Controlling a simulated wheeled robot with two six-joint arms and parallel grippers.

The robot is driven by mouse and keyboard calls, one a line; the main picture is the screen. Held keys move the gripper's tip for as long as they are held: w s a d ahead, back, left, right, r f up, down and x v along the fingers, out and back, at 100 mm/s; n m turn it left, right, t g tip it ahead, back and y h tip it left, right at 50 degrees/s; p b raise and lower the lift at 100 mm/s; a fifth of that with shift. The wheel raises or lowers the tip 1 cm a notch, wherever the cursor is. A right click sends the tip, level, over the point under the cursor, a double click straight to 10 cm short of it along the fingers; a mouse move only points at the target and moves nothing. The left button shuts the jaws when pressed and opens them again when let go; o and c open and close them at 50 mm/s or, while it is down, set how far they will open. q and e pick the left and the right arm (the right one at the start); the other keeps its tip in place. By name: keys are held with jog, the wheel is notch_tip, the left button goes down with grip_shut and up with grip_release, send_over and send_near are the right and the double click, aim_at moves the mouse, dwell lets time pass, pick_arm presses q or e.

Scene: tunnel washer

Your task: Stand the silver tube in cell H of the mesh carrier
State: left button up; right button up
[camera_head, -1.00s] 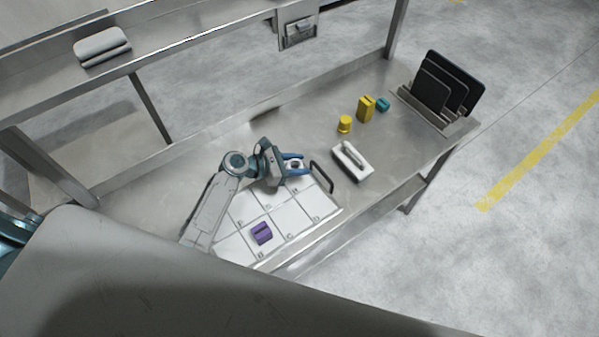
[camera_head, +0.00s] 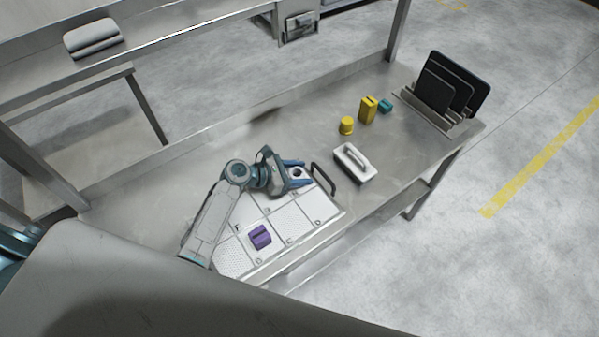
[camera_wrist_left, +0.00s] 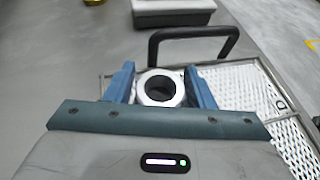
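The mesh carrier (camera_head: 240,262) is a white tray with lettered mesh cells and a dark handle (camera_head: 324,180) at its right end. The silver tube (camera_wrist_left: 160,88) is upright between the blue fingers of my left gripper (camera_head: 298,173), which touch it on both sides. In the left wrist view I look down into its dark round opening. The tube and gripper are over the far right cell of the carrier, near the handle. The tube's lower end is hidden, so I cannot tell whether it touches the cell floor. My right gripper is not in view.
A purple block (camera_head: 260,237) stands in a front cell. Beyond the handle lie a white block with a grip (camera_head: 355,162), a yellow cylinder (camera_head: 346,126), a yellow block (camera_head: 367,110), a teal block (camera_head: 385,106) and a rack of dark panels (camera_head: 445,84). The table behind the carrier is clear.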

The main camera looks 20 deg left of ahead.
pick_arm(q)
jog(key=shift+a, duration=0.1)
jog(key=shift+s+a+r, duration=0.15)
jog(key=shift+s+a, duration=0.1)
jog(key=b+v, duration=0.2)
jog(key=v, duration=0.8)
jog(key=shift+s, duration=0.1)
jog(key=shift+s+a+r, duration=0.25)
jog(key=shift+a, duration=0.15)
jog(key=shift+r, duration=0.1)
